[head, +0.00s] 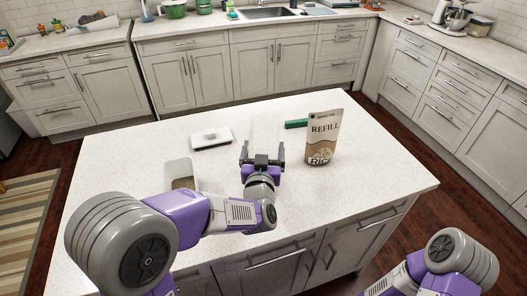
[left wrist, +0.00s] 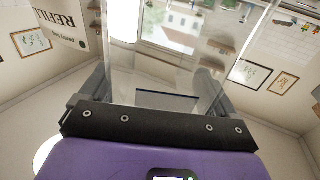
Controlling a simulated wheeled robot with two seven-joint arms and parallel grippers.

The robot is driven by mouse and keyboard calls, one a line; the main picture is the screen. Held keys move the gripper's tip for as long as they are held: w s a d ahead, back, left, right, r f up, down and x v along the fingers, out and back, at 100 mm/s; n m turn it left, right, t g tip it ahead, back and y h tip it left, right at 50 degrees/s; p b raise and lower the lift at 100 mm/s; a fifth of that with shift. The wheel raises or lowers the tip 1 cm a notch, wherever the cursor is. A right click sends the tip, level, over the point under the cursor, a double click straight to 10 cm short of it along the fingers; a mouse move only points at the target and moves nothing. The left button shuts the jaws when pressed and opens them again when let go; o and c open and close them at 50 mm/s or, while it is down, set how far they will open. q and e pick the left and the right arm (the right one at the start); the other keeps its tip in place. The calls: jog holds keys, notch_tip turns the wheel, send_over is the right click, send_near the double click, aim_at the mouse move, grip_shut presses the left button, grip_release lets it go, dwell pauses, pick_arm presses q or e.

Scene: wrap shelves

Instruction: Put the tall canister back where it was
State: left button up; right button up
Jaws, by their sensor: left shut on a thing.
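The tall canister is clear and see-through; it shows faintly in the head view (head: 264,130) and more plainly in the left wrist view (left wrist: 150,75). My left gripper (head: 262,150) is shut on it, with a finger on each side, over the middle of the island. I cannot tell whether its base touches the countertop. Of my right arm only upper links show at the lower right of the head view; its gripper is out of view.
On the island countertop (head: 375,165) stand a brown refill pouch (head: 322,140) right of my left gripper, a green item (head: 297,123) behind, a white flat scale-like device (head: 211,137) at left, and an open clear bin (head: 181,170) near my left arm. The right side is clear.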

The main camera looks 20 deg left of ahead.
pick_arm(q)
jog(key=shift+f, duration=0.1)
jog(key=o, duration=1.6)
jog(key=shift+o, duration=0.2)
jog(key=b+v, duration=0.5)
jog(key=v, duration=0.7)
jog(key=shift+b, duration=0.4)
